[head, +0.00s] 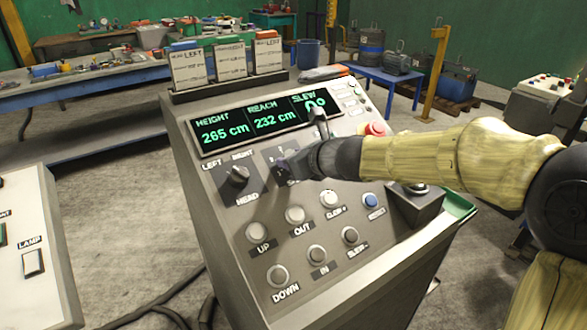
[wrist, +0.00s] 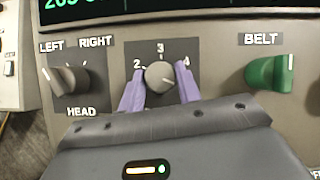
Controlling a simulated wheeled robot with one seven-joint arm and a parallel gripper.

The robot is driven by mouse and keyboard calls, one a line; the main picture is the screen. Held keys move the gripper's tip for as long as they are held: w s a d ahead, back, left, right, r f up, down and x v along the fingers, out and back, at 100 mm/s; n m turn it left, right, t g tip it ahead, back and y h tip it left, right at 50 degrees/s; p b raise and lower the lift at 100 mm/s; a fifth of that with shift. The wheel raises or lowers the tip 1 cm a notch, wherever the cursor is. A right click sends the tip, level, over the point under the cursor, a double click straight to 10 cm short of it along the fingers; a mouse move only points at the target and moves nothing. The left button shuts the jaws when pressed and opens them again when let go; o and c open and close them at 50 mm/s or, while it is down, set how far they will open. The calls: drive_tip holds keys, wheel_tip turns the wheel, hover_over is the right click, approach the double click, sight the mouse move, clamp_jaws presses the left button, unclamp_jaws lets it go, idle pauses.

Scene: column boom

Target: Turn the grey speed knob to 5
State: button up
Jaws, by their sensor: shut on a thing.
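The grey speed knob (wrist: 158,73) sits on a dark square plate in the wrist view, with numbers 2, 3 and 4 visible around its top. Any 1 or 5 is hidden by my gripper. My gripper (wrist: 160,82) has a purple finger on each side of the knob and is shut on it. In the head view my gripper (head: 284,168) reaches the panel from the right and covers the knob.
The HEAD selector (wrist: 70,78) is left of the knob, and the green BELT knob (wrist: 268,73) is to the right. A display (head: 265,119) reads 265 cm and 232 cm. A lever (head: 319,122) and red button (head: 376,129) stand close to my arm. Push buttons (head: 295,215) lie below.

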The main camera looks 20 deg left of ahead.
drive_tip(key=shift+m, duration=0.5)
drive_tip(key=o, duration=1)
drive_tip(key=shift+c, duration=0.2)
drive_tip(key=p+v, duration=0.4)
drive_tip(key=v, duration=1.3)
drive_tip(key=shift+s+r, duration=0.2)
drive_tip(key=shift+s, duration=0.15)
drive_tip(key=shift+a+f+h, duration=0.1)
drive_tip(key=shift+h, duration=0.2)
